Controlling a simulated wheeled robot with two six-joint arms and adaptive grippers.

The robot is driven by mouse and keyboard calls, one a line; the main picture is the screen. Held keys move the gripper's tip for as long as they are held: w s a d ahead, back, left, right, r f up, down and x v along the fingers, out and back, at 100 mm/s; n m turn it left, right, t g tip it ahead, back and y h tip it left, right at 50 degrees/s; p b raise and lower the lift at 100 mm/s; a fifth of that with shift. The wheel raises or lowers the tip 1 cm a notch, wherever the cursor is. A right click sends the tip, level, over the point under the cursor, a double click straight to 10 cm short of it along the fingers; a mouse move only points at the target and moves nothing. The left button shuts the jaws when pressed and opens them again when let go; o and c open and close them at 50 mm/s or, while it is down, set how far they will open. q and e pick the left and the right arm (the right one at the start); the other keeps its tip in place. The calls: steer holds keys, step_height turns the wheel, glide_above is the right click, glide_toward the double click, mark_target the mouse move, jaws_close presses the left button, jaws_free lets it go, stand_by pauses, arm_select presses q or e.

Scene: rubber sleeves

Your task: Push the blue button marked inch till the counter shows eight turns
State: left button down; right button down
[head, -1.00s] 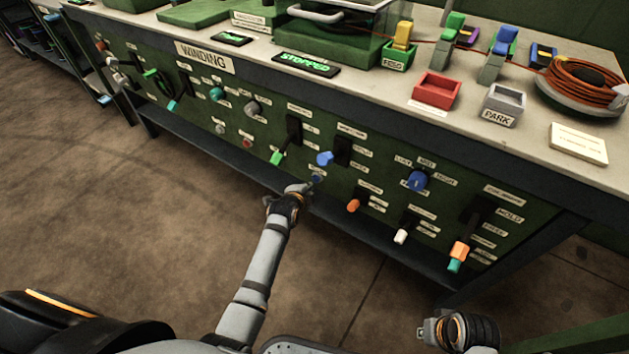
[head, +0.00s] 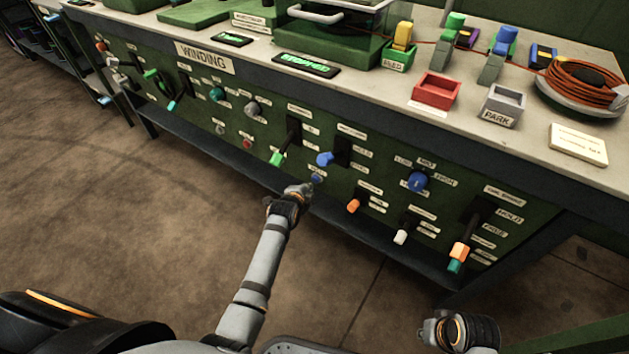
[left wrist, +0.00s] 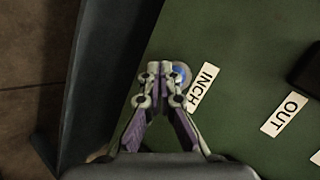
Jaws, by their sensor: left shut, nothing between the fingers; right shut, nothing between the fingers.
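The blue button (head: 316,179) sits low on the green front panel. In the left wrist view the blue button (left wrist: 181,74) shows beside the INCH label (left wrist: 201,88), partly hidden by my fingertips. My left gripper (head: 306,189) is shut and empty, its tips right at the button; in the left wrist view the shut tips (left wrist: 165,70) overlap its edge. I cannot tell whether they touch it. My right gripper (head: 428,332) is shut and empty, low in front of the bench. A small green-lit display (head: 232,38) and a larger one (head: 306,65) are on the bench top; their text is unreadable.
Close to the button are a green-tipped lever (head: 278,158), a blue-knobbed lever (head: 325,159) and an orange knob (head: 353,206). A blue rotary knob (head: 417,181) is further right. A dark shelf rail (head: 375,243) runs below the panel. The floor in front is clear.

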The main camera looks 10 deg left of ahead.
arm_select(q)
steer(key=shift+w, duration=0.1)
steer(key=shift+w+d, duration=0.15)
steer(key=shift+w, duration=0.2)
steer(key=shift+w+d, duration=0.15)
steer(key=shift+w, duration=0.15)
stand_by(0.7)
steer(key=shift+p, duration=0.35)
steer(key=shift+s+a+p, duration=0.25)
steer(key=shift+s+p, duration=0.5)
steer(key=shift+p, duration=0.05)
